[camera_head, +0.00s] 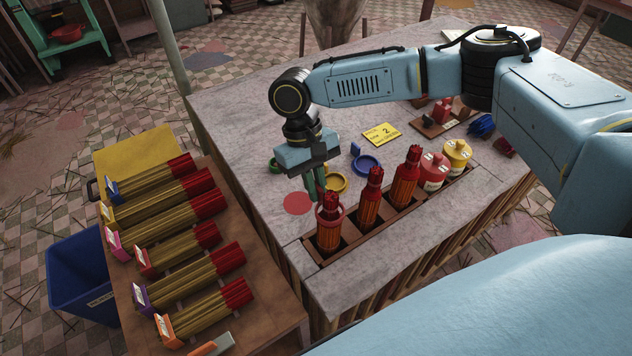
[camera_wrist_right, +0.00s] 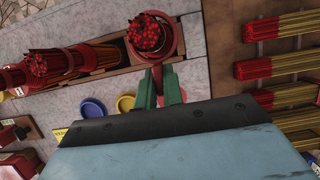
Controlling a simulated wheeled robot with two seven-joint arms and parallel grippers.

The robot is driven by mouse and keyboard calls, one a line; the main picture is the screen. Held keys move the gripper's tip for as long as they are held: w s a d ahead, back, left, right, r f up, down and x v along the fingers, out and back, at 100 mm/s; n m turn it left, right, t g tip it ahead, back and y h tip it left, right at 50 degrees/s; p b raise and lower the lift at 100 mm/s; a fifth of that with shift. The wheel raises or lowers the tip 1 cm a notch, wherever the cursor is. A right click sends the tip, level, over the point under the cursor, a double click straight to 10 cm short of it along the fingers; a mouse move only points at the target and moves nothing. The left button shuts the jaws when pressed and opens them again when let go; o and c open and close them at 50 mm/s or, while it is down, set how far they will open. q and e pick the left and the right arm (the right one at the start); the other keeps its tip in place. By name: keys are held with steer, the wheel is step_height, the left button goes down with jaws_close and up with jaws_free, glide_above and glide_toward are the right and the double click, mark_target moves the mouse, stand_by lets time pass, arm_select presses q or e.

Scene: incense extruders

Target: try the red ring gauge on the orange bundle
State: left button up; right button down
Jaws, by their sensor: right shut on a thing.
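My right gripper (camera_head: 316,190) is shut on the red ring gauge (camera_head: 341,216), holding it at the end of the row nearest the incense rack. The ring appears around the red tips of the first orange bundle (camera_head: 329,237), which stands upright in a slotted holder (camera_head: 310,253). In the right wrist view, the bundle's tips (camera_wrist_right: 148,36) show inside the ring (camera_wrist_right: 178,44), with the green fingers (camera_wrist_right: 160,88) at its near edge. I cannot tell whether the ring touches the bundle. My left gripper is not in view.
Two more orange bundles (camera_head: 370,205) (camera_head: 405,183) and red and yellow lidded pots (camera_head: 432,172) (camera_head: 456,156) continue the row. Blue (camera_head: 367,166) and yellow (camera_head: 335,183) rings lie behind it, near a yellow card (camera_head: 381,134). A red disc (camera_head: 298,204) marks the table.

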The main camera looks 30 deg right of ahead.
steer(key=shift+f, duration=0.8)
steer(key=shift+r, duration=0.1)
steer(key=shift+r+p, duration=5.45)
steer(key=shift+p, duration=1.35)
